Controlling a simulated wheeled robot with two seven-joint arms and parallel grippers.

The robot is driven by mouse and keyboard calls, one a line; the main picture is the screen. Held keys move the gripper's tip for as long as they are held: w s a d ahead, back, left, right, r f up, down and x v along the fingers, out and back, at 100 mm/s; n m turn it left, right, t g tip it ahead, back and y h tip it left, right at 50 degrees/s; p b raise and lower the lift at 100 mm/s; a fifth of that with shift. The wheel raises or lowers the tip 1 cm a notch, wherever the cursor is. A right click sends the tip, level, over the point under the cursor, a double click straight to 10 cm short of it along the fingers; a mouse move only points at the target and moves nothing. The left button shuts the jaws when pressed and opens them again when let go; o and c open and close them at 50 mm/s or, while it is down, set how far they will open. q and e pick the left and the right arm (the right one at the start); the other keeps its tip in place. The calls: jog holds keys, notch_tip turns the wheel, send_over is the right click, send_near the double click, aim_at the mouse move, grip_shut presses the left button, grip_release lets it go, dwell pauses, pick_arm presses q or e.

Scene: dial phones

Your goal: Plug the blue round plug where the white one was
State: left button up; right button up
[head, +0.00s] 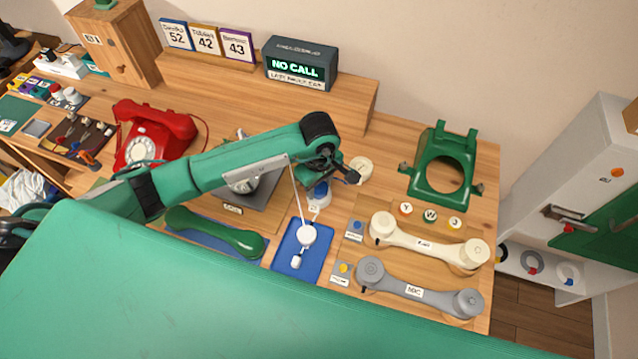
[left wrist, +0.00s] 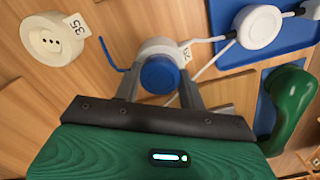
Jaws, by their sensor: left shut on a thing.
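My left gripper (head: 322,181) is shut on the blue round plug (left wrist: 160,75), which also shows in the head view (head: 319,190). The plug is right over a white round socket (left wrist: 158,46) with a small number tag; I cannot tell whether it is seated or just above. A blue cord end shows beside it. The white round plug (left wrist: 258,27) lies with its cord on a blue tray, and it shows in the head view (head: 307,235). A cream socket (left wrist: 50,40) tagged 35 is open and empty to the left in the wrist view. My right gripper is out of view.
A green handset (head: 215,232) lies left of the blue tray (head: 290,263). Cream (head: 425,243) and grey (head: 420,291) handsets lie right. A green phone cradle (head: 443,172), red phone (head: 153,137) and NO CALL display (head: 300,66) stand around.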

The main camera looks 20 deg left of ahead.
pick_arm(q)
jog(key=o, duration=1)
jog(key=shift+c, duration=0.2)
notch_tip(320, 180, up, 14)
jog(key=b, duration=0.2)
jog(key=shift+f+b, duration=0.15)
jog(key=shift+b, duration=0.25)
jog(key=shift+s+f, duration=0.1)
